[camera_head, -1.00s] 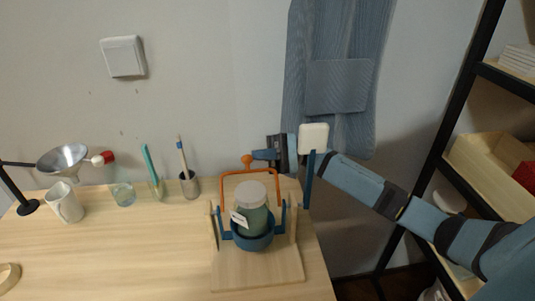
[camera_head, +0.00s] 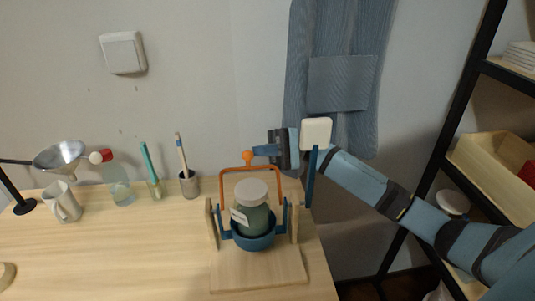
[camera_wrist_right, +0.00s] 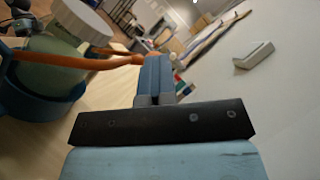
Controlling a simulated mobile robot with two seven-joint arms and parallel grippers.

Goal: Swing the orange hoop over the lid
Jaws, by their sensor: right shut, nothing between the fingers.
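The orange hoop (camera_head: 235,170) stands up behind the jar, with a round orange knob (camera_head: 248,157) on its top bar. The whitish lid (camera_head: 251,191) is on the green jar (camera_head: 254,218), which sits in a blue cup (camera_head: 253,242) on a wooden stand (camera_head: 258,275). My right gripper (camera_head: 258,151) is shut and empty, its tips beside the knob on the right. The right wrist view shows the shut fingers (camera_wrist_right: 155,75) close to the hoop (camera_wrist_right: 85,62); whether they touch the knob is unclear. The lid (camera_wrist_right: 85,16) shows there too. My left gripper is out of view.
Shelving (camera_head: 440,160) is at the right. The table's front left is mostly clear.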

